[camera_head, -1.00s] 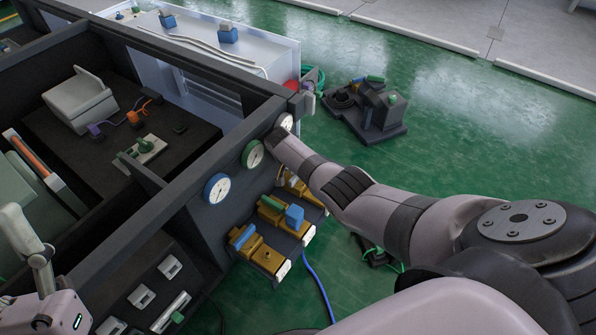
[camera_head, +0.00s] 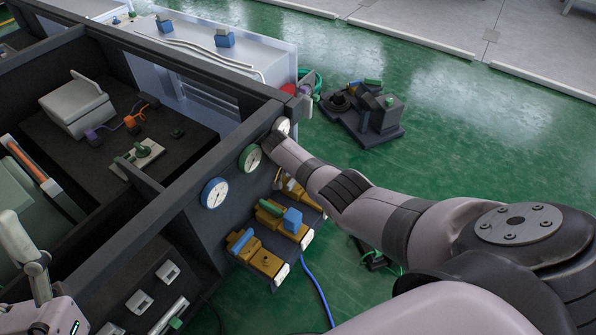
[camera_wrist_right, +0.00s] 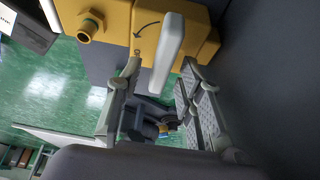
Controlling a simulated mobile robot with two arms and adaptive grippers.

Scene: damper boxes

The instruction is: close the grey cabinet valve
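The grey cabinet valve shows in the right wrist view as a yellow body (camera_wrist_right: 105,45) with a pale grey lever handle (camera_wrist_right: 171,45). A dark curved arrow is marked on the body beside the handle. My right gripper (camera_wrist_right: 161,66) is open, with one finger on each side of the handle's lower end. I cannot tell whether either finger touches it.
Yellow valves with a green handle (camera_head: 269,207) and a blue handle (camera_head: 241,241) stand beside it on the dark cabinet. A blue-rimmed gauge (camera_head: 214,193) and a green-rimmed gauge (camera_head: 250,158) sit above. A blue hose (camera_head: 318,290) hangs below.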

